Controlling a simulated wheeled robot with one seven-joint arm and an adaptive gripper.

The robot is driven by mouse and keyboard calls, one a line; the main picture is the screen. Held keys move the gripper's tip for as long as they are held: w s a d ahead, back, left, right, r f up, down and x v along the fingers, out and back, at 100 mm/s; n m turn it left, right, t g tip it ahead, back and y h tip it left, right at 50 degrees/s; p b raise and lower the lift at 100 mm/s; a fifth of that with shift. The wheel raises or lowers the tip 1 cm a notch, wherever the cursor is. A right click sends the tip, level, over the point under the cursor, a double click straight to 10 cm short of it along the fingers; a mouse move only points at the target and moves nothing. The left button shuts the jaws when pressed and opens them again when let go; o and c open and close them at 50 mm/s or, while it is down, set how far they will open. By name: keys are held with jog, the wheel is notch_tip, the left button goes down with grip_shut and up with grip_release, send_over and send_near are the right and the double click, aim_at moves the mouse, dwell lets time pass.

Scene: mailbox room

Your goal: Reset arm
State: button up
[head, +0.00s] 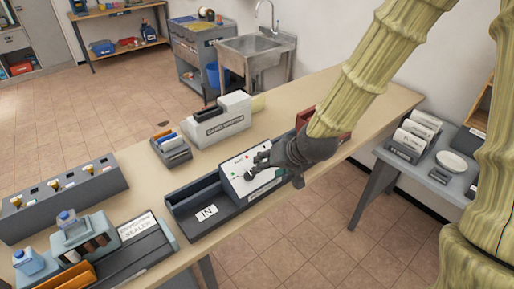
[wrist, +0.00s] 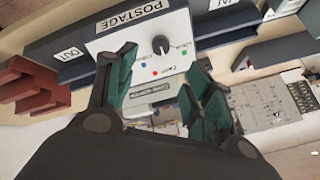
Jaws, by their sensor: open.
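My gripper (head: 258,164) is at the front edge of the long table, just over the white postage machine (head: 237,183). In the wrist view my gripper (wrist: 165,62) has its two teal-padded fingers spread apart, with nothing held between them. The postage machine (wrist: 120,35) shows beyond the fingers, with a "POSTAGE" label, a black knob (wrist: 160,45) and small coloured marks on its panel. I cannot tell whether a fingertip touches the panel. My arm reaches down from the upper right in the head view and hides part of the table.
The dark "IN" tray (head: 205,212) adjoins the machine at left. Behind stand a card printer (head: 222,122) and a small card holder (head: 171,148). The envelope sealer (head: 135,245) is at front left. Reddish boxes (wrist: 35,88) stand by the "OUT" side. Floor (head: 310,240) is open in front.

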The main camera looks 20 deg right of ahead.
jog(key=s+f+g+h+b, duration=0.15)
jog(key=s+f, duration=0.45)
jog(key=f, duration=0.6)
jog(key=s+f+g, duration=0.2)
jog(key=s+f, duration=0.4)
jog(key=f, duration=0.6)
jog(key=s+f+n+g+h+b, duration=0.1)
jog(key=s+f+n+g, duration=0.1)
jog(key=s+f, duration=1.3)
jog(key=shift+s+g+b, duration=0.3)
jog(key=shift+s+g, duration=0.55)
jog(key=shift+s, duration=0.4)
